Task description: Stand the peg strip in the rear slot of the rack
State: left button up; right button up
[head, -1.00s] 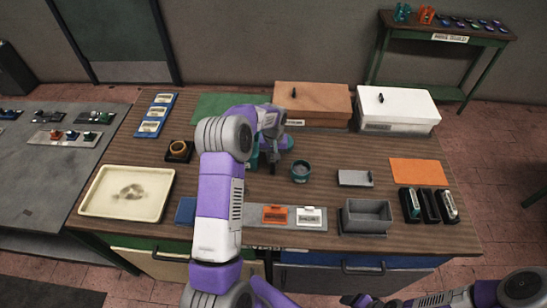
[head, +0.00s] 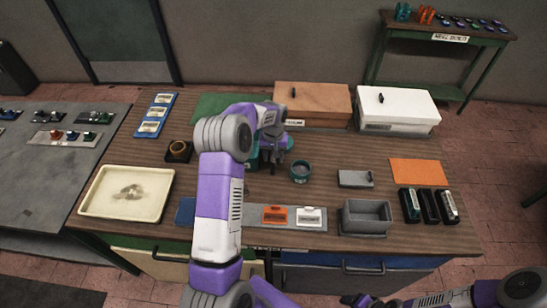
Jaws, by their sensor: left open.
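My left gripper (head: 275,163) is open above the middle of the wooden table, fingers pointing down, and looks empty. A teal object (head: 252,164) is partly hidden behind my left arm, beside the gripper; I cannot tell its full shape. No piece is clearly recognisable as the peg strip or as the rack. A row of narrow dark upright holders (head: 429,206) stands at the table's right. A grey strip with orange and white tags (head: 290,226) lies at the front. My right gripper (head: 358,300) shows only in part at the bottom edge.
A grey open bin (head: 366,217), a cream tray (head: 127,194), an orange box (head: 312,104) and a white box (head: 398,109) surround the work area. An orange mat (head: 418,172) is bare.

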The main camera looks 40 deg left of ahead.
pick_arm(q)
notch_tip(320, 180, up, 10)
jog(key=shift+r+p, duration=0.25)
jog(key=shift+p, duration=0.1)
notch_tip(320, 180, down, 12)
jog(key=shift+s+d+f+p, duration=0.1)
jog(key=shift+s+f+p, duration=0.1)
jog(key=shift+p, duration=0.25)
jog(key=shift+c, duration=0.5)
grip_shut()
